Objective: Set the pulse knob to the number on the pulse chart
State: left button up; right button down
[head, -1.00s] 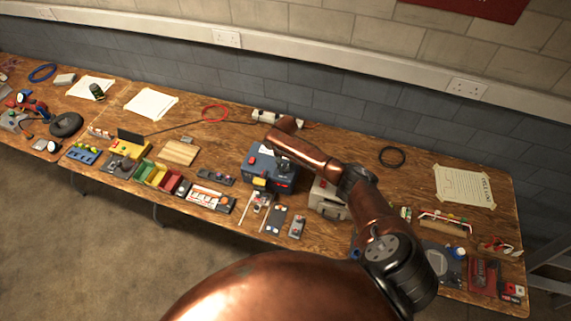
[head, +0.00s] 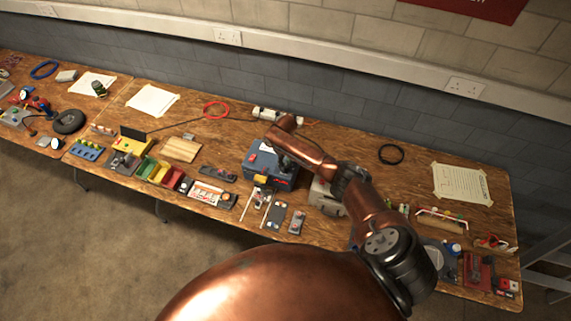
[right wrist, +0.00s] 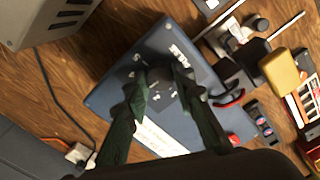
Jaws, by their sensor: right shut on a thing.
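The blue charger box (head: 258,172) stands on the bench near the middle of the head view. It fills the centre of the right wrist view (right wrist: 112,92). My right gripper (right wrist: 160,84) reaches down onto its top face. Its two dark fingers are shut on a small dark knob (right wrist: 163,94) with white marks around it. The knob's setting cannot be read. A taped paper sheet (head: 461,184) lies at the right of the bench; its text is too small to read, and I cannot tell whether it is the pulse chart. My left gripper is not in view.
A grey box (right wrist: 38,18) stands close beside the blue box. A red handle (right wrist: 230,99), a yellow block (right wrist: 281,72) and small parts lie on its other side. A black cable (right wrist: 62,100) crosses the wood. Bare bench shows around the black ring (head: 391,154).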

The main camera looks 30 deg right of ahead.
jog(key=shift+n, duration=0.4)
jog(key=c, duration=1.6)
grip_release()
jog(key=shift+r, duration=0.15)
notch_tip(320, 180, up, 12)
jog(key=shift+f, duration=0.2)
